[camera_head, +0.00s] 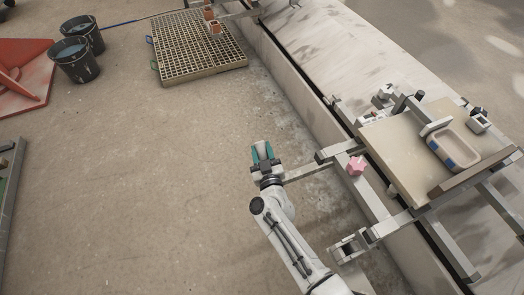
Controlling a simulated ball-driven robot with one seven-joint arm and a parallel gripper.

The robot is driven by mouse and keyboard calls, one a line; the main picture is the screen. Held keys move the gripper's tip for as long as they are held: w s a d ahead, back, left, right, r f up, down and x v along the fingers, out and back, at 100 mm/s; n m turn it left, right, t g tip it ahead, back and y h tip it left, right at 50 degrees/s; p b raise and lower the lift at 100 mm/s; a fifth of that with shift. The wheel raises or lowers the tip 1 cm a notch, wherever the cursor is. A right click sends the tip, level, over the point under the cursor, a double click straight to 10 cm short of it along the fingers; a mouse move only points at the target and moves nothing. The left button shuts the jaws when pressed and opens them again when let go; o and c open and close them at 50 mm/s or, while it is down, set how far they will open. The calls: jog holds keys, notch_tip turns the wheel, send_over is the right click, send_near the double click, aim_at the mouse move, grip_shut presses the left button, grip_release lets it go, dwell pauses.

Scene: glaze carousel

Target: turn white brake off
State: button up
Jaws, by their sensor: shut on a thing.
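My gripper (262,151), with teal fingers, is at the centre of the head view, over the floor left of the carousel frame. It is shut on a small pale piece that shows between the fingers, which I take to be the white brake (264,156). A grey metal bar (306,172) runs from beside my gripper to the frame on the right. The fingers and wrist hide most of the held piece, so its exact shape and setting cannot be told.
A pink knob (356,166) sits on the frame to the right. A board (395,152) there carries a beige tray (455,140). A long pale ledge (325,45) runs behind. A floor grate (190,72) and black buckets (74,62) stand at the upper left.

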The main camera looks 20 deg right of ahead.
grip_shut()
